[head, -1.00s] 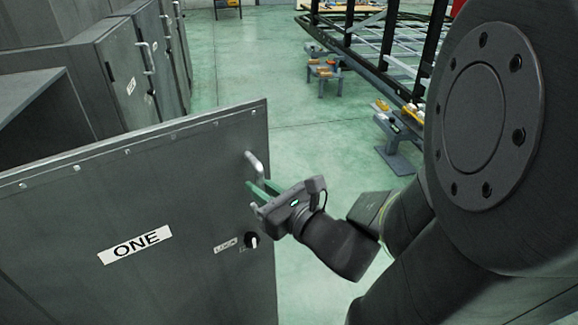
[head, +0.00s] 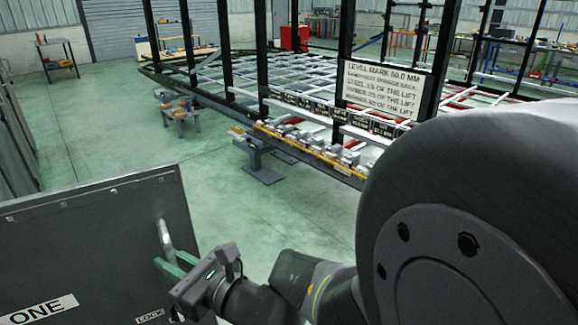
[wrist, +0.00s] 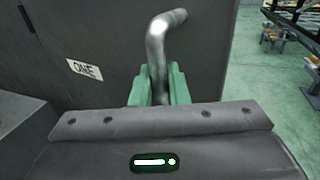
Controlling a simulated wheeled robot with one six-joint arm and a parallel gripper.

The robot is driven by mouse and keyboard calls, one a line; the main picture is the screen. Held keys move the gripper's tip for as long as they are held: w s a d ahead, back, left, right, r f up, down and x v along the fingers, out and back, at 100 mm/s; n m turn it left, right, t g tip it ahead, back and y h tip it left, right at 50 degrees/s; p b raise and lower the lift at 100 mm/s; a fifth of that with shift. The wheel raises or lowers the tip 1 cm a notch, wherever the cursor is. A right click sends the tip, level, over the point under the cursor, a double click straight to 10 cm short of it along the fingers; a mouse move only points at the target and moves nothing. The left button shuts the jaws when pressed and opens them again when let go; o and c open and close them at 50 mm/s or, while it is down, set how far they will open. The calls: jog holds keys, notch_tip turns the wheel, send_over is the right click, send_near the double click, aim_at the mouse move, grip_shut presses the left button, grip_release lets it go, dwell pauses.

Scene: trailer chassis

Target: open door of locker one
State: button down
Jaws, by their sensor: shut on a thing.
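The door of locker one (head: 95,235) is a dark grey metal panel at the lower left of the head view, labelled ONE, with a LOCK label near its right edge. It stands swung out from the locker. Its bent metal handle (head: 166,241) is near the right edge. My gripper (head: 172,268) has green fingers shut on the handle. In the wrist view the handle (wrist: 157,50) rises between the green fingers (wrist: 159,88), and the ONE label shows on the door (wrist: 110,45). The lower part of the door is cut off in the head view.
Green floor (head: 110,130) is open beyond the door. A black trailer frame (head: 250,85) with a level mark sign (head: 385,88) stands at the back right. A small stand (head: 181,115) and a grey support (head: 262,165) are on the floor. A workbench (head: 57,60) is far left.

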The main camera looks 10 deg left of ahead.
jog(key=shift+s+d+r, duration=0.1)
jog(key=shift+s+d, duration=0.25)
jog(key=shift+s, duration=0.25)
jog(key=c, duration=1.5)
grip_release()
jog(key=shift+a, duration=0.1)
